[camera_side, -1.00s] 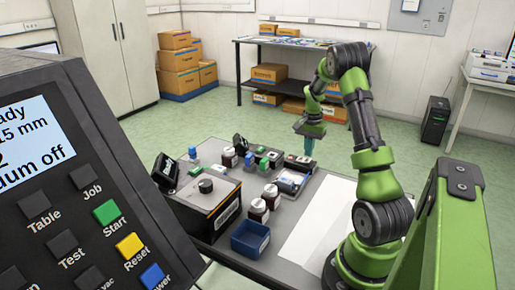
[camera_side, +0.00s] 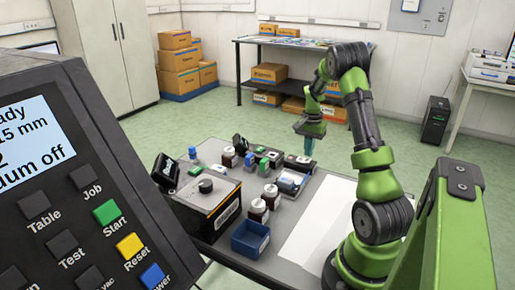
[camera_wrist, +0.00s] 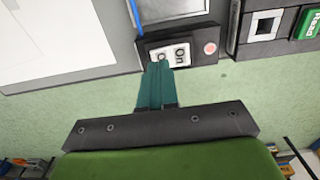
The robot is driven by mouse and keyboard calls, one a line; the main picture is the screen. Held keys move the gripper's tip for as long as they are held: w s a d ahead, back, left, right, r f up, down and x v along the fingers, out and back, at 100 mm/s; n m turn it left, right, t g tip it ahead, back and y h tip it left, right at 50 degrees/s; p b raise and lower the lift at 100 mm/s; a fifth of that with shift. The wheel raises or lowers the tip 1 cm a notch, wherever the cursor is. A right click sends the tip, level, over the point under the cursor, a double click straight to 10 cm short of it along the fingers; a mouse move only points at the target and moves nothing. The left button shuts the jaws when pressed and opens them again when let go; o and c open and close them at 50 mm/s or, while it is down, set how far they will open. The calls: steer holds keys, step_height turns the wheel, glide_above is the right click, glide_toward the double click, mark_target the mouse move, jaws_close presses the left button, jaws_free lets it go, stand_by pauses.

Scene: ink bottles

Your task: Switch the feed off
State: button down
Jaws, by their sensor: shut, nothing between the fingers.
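In the wrist view a white two-part switch (camera_wrist: 181,55) sits on a dark panel. One half reads "On"; the other half's label starts with "O" and is partly hidden by my fingertips. A round reddish lamp or button (camera_wrist: 210,48) is to its right. My gripper (camera_wrist: 160,68) has its teal fingers shut together and empty, with the tips over the partly hidden half. I cannot tell whether they touch it. In the side view my gripper (camera_side: 308,150) is low over the far right part of the bench, and the switch cannot be made out there.
A device with a green "Read" button (camera_wrist: 307,22) is right of the switch panel. A large keypad (camera_side: 85,200) fills the left foreground.

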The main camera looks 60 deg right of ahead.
mark_target(308, 160)
steer(key=shift+f, duration=0.95)
stand_by(0.6)
steer(key=shift+r, duration=3.55)
